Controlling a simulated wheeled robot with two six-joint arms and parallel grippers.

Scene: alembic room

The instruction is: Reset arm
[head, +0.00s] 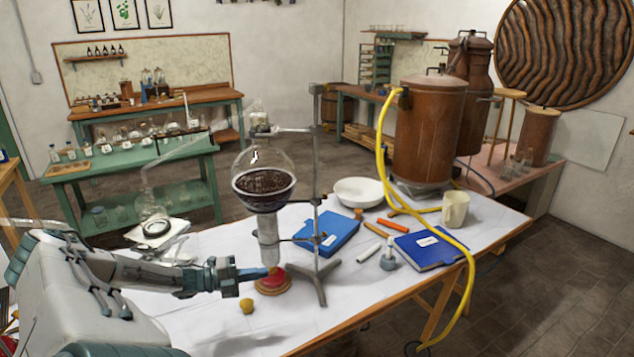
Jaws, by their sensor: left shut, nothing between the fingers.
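My left arm comes in from the left over the white table. My left gripper (262,273) is shut and empty, pointing right. Its tips overlap the upper edge of a red round object on a wooden base (272,284); I cannot tell whether they touch it. Just above stands a glass apparatus with a round flask (264,180) holding dark material, over a clear vertical tube. A metal stand (316,200) holds it from the right. My right gripper is not in view.
A small yellow ball (247,306) lies just in front of the gripper. Blue books (430,247), a white bowl (358,192), a mug (455,210) and a copper still (428,130) with a yellow hose (383,150) stand to the right. The table's front is clear.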

